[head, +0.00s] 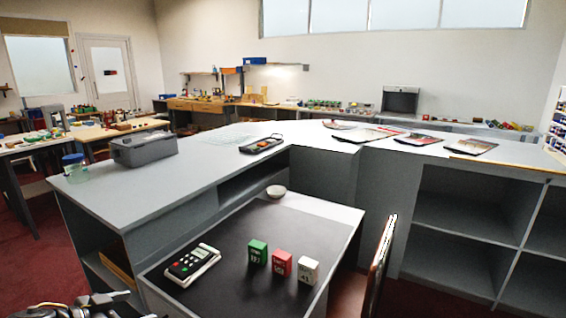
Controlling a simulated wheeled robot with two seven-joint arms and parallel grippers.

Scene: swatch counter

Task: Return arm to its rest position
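Part of my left arm and gripper (92,306) shows at the bottom left edge of the head view, cut off by the frame. It is dark and metallic, in front of the low desk's left corner. I cannot make out its fingertips or whether it is open or shut. My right arm and gripper are not in view. A green box (258,252), a red box (281,264) and a white box (308,270) stand upright in a row on the dark low desk (235,285). No gripper touches them.
A black-and-white keypad device (192,263) and a small bowl (276,191) sit on the low desk. The higher grey counter (200,172) holds a grey bin (143,147), a jar (75,168), a black tray (261,145) and several flat swatches. A chair (380,265) stands right of the desk.

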